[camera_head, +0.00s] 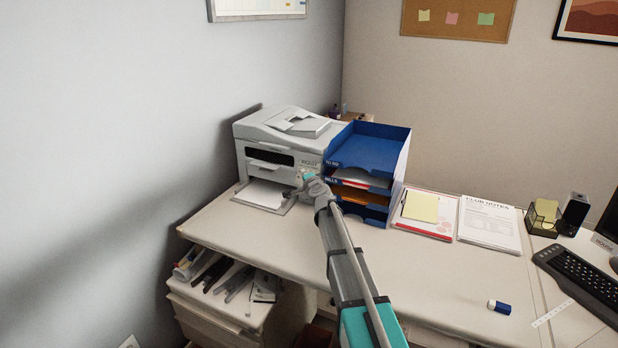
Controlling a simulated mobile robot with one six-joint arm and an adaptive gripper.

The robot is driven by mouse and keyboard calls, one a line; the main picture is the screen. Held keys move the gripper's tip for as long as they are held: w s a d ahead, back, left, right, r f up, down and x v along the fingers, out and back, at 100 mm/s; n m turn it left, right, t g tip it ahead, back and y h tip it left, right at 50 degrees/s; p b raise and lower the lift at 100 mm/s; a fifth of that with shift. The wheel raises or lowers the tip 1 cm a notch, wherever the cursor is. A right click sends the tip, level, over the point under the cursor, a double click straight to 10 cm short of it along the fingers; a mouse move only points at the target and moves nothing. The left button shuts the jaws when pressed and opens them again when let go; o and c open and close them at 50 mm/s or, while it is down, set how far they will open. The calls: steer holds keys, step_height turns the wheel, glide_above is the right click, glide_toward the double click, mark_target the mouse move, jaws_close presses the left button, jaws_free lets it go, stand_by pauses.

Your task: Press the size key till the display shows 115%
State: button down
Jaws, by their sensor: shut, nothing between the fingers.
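A white printer (265,150) stands on the desk against the left wall, with a sheet of paper on its front tray. Its small control panel is on the right of its front, and my gripper (307,179) is right at it, shut and empty. The gripper covers part of the panel. The size key and the display are too small and too hidden to read. I cannot tell whether the fingertips touch a key.
A blue tray stack (372,148) stands close on the printer's right, beside my gripper. A clipboard (440,226), a notes sheet (489,222), an eraser (499,307) and a keyboard (580,282) lie further right. The front middle of the desk is clear.

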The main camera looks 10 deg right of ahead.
mark_target(307, 170)
steer(key=shift+w+d+f+b, duration=0.25)
steer(key=shift+w+d+f, duration=0.15)
steer(key=shift+w, duration=0.2)
steer(key=shift+w+d+f+b, duration=0.25)
steer(key=shift+w+d, duration=0.15)
steer(key=shift+w, duration=0.15)
steer(key=shift+w+d+f+b, duration=0.3)
steer(key=shift+w+d, duration=0.1)
steer(key=shift+w, duration=0.1)
stand_by(1.9)
steer(key=shift+s+a+r, duration=0.1)
steer(key=shift+s, duration=0.05)
stand_by(0.4)
steer(key=shift+s+a+r+p, duration=0.25)
steer(key=shift+s+a+p, duration=0.1)
steer(key=shift+s, duration=0.1)
steer(key=shift+s, duration=0.1)
steer(key=s+a+r+p, duration=0.2)
steer(key=s, duration=0.1)
steer(key=shift+s+a, duration=0.25)
steer(key=shift+a, duration=0.05)
stand_by(0.6)
stand_by(0.5)
